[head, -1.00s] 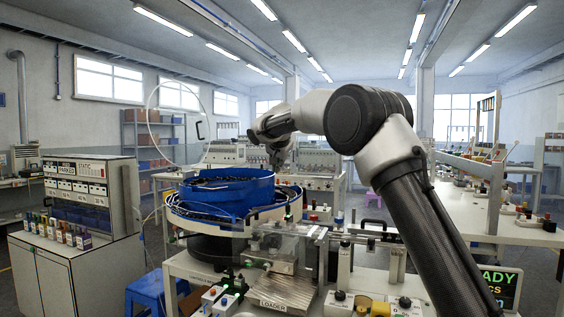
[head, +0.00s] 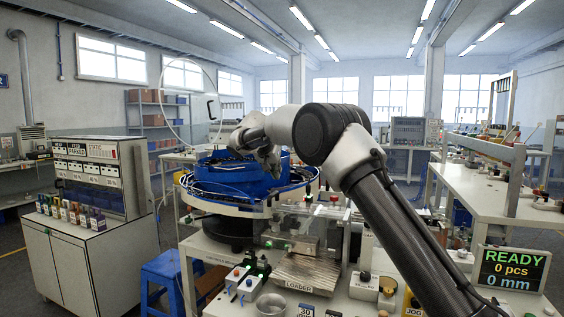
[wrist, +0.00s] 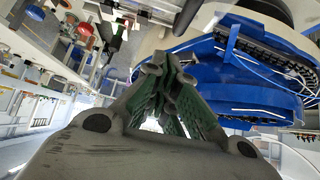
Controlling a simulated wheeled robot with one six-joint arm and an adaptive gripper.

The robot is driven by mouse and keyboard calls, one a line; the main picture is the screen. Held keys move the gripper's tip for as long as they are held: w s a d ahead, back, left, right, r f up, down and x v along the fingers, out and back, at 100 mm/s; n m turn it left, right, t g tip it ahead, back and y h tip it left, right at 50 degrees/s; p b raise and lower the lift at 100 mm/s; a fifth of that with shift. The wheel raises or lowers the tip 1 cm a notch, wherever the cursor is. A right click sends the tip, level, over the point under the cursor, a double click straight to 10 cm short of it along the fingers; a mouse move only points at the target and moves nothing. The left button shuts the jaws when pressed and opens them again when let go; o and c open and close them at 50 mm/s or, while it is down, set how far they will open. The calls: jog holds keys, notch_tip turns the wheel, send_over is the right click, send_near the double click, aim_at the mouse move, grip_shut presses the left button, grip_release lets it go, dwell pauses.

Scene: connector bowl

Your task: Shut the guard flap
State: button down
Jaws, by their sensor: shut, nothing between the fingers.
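A clear round panel (head: 190,106) with a dark rim handle (head: 211,108) stands raised, nearly upright, behind and above the left part of the blue feeder bowl (head: 222,182). It looks like a guard cover, but I cannot tell if it is the guard flap. Clear guard panels (head: 300,216) also sit by the track in front of the bowl; their hinge state is unclear. My gripper (head: 273,170) points down at the bowl's right side in the head view, right of the round panel and apart from it. In the wrist view its green-padded fingers (wrist: 168,70) are shut and empty, beside the blue bowl (wrist: 225,60).
A loader tray (head: 308,270), knobs and a small metal cup (head: 271,304) are on the bench front. A READY screen (head: 512,269) stands at right. A cabinet with small bottles (head: 85,235) is at left, with a blue stool (head: 168,280) between.

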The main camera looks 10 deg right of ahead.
jog(key=f, duration=0.1)
jog(key=a+f, duration=0.1)
jog(key=f, duration=0.1)
jog(key=w+a+f, duration=0.1)
jog(key=f, duration=0.1)
jog(key=shift+a+f, duration=0.15)
jog(key=shift+f, duration=0.45)
jog(key=shift+f+h, duration=0.1)
jog(key=shift+h, duration=0.2)
